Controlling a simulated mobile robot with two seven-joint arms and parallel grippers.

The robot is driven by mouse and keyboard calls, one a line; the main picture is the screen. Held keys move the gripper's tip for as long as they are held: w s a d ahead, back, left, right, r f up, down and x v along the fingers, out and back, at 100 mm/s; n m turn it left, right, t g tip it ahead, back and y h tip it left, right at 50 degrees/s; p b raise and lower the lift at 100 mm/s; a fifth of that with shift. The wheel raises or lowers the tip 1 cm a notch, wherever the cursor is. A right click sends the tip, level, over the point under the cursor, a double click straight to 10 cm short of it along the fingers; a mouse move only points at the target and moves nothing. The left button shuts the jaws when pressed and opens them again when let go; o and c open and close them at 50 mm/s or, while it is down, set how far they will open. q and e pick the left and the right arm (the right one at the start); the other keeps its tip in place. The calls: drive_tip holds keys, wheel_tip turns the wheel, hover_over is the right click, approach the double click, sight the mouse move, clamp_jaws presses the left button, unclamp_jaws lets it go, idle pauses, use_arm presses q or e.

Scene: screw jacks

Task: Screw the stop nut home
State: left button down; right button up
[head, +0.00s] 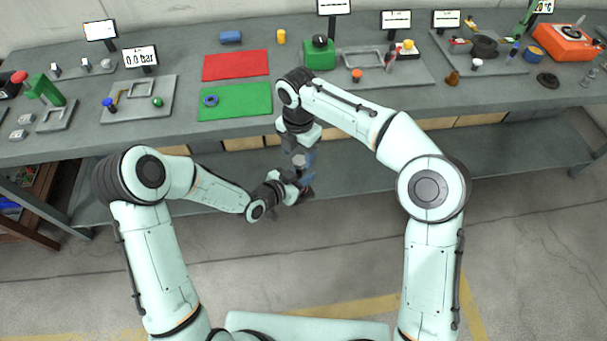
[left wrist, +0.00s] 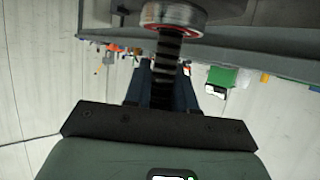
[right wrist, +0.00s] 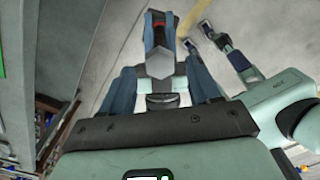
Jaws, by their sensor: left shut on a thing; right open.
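In the left wrist view, a dark threaded rod (left wrist: 165,62) runs between the blue fingers of my left gripper (left wrist: 158,82), which is shut on it. A round metal disc with a red ring (left wrist: 173,17) sits at the rod's upper end in that view. In the right wrist view, a grey six-sided piece (right wrist: 159,63) lies between the spread blue fingers of my right gripper (right wrist: 160,85), which is open. My left gripper shows beyond it. I cannot tell whether this piece is the stop nut. In the head view, both grippers meet in front of the bench, and the arms partly hide the parts.
The grey bench (head: 180,132) runs across the back. On it are a red mat (head: 236,65), a green mat (head: 245,100) with a blue ring (head: 210,101), a green block (head: 319,56) and grey trays. The floor before the bench is clear.

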drive_tip(key=shift+f, duration=1.05)
clamp_jaws()
drive_tip(key=m, duration=1.6)
drive_tip(key=shift+m, duration=0.4)
drive_tip(key=m, duration=0.5)
unclamp_jaws()
